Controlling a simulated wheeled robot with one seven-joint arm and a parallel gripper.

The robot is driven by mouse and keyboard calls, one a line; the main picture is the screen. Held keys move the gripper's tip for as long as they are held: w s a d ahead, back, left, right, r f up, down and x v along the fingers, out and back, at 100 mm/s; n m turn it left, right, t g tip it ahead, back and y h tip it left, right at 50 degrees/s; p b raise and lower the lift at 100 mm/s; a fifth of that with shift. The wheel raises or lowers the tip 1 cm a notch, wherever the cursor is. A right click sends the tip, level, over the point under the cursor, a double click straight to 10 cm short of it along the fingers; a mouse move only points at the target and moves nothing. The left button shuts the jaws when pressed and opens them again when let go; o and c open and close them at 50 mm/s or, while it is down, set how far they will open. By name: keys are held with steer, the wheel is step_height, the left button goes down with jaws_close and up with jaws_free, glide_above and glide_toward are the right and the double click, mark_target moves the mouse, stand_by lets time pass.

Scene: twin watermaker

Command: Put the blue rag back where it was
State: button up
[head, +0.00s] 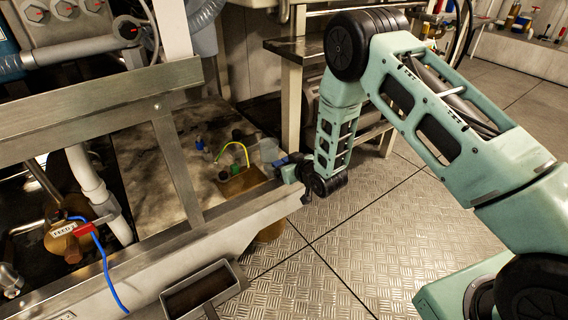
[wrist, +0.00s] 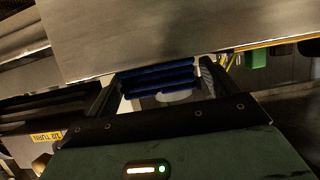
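My gripper (wrist: 160,80) reaches down and left to the edge of the grey metal frame, and its fingers reach both sides of a folded dark blue rag (wrist: 158,76). The rag shows as several stacked blue layers between the fingertips, and they appear to grip it by its two ends. In the head view my gripper (head: 292,168) is at the frame's right end, with a small patch of the blue rag (head: 282,161) showing at its tip. A metal beam hides the rag's far side in the wrist view.
The metal frame beam (head: 245,207) lies close to my gripper. A metal tray (head: 203,290) is in front. A workbench (head: 292,48) stands behind. The plate floor (head: 375,245) at right is clear.

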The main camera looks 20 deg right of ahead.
steer(key=shift+r, duration=0.15)
steer(key=shift+s+d+r+p, duration=0.1)
steer(key=shift+s+r+p, duration=0.1)
steer(key=shift+s+p, duration=0.1)
steer(key=p+v, duration=0.4)
steer(key=v, duration=0.7)
steer(key=s+a+r+n+g, duration=0.1)
steer(key=s+a+r+g, duration=0.6)
steer(key=s+a+r, duration=0.35)
steer(key=s+r+n+g+h, duration=0.1)
steer(key=s+r+g, duration=0.2)
steer(key=s+r, duration=0.3)
steer(key=s+r+n+g+h, duration=0.2)
steer(key=s+r, duration=0.4)
steer(key=s, duration=1)
steer(key=shift+d+g+h, duration=0.3)
steer(key=shift+d+g, duration=0.2)
steer(key=shift+r, duration=0.1)
